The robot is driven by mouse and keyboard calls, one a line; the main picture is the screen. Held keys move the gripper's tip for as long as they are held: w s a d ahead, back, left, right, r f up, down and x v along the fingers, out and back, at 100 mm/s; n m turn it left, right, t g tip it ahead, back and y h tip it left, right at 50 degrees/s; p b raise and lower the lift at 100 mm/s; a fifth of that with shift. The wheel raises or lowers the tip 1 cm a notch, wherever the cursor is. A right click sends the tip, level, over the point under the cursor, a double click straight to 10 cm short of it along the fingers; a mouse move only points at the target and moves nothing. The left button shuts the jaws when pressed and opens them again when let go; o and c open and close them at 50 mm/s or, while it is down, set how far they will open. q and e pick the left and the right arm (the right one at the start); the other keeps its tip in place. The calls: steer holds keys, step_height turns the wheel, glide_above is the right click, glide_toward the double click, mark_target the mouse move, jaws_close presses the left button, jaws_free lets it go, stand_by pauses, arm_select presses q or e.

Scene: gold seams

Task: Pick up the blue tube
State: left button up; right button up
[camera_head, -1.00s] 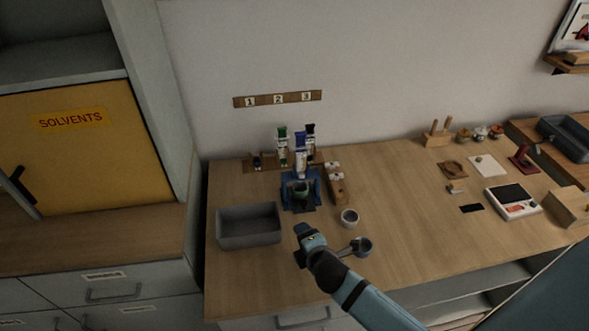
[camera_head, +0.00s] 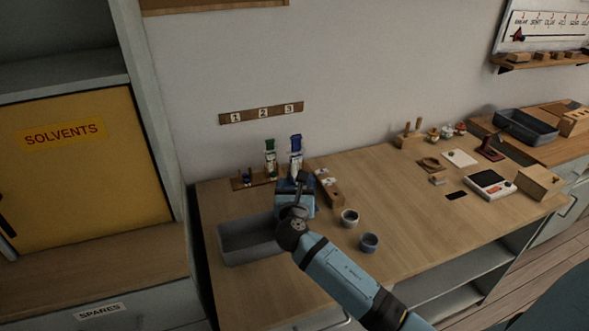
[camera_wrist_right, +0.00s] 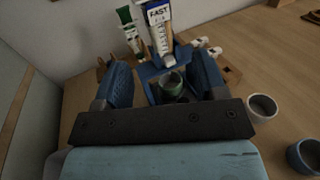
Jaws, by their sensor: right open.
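The blue tube (camera_head: 296,146) is white with a blue cap and stands upright at the back of the bench. My right gripper (camera_head: 297,184) is open and in front of the stand, below the tube. Its fingers (camera_wrist_right: 155,65) are apart with nothing gripped. It hides much of the stand in the head view. My left gripper is not in view.
A grey bin (camera_head: 240,254) lies left of my right arm. Two small cups (camera_head: 349,217) (camera_head: 369,242) stand to the right. A wooden block with white pieces (camera_head: 328,184) is just right of the stand. A scale (camera_head: 490,185) is farther right; the bench middle is clear.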

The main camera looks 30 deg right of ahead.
mark_target(296, 162)
steer(key=x, duration=0.6)
steer(key=shift+w+d, duration=0.25)
steer(key=shift+x, duration=3.2)
steer(key=shift+a+r, duration=0.15)
steer(key=shift+r, duration=0.05)
steer(key=c, duration=1.1)
steer(key=shift+r, duration=0.15)
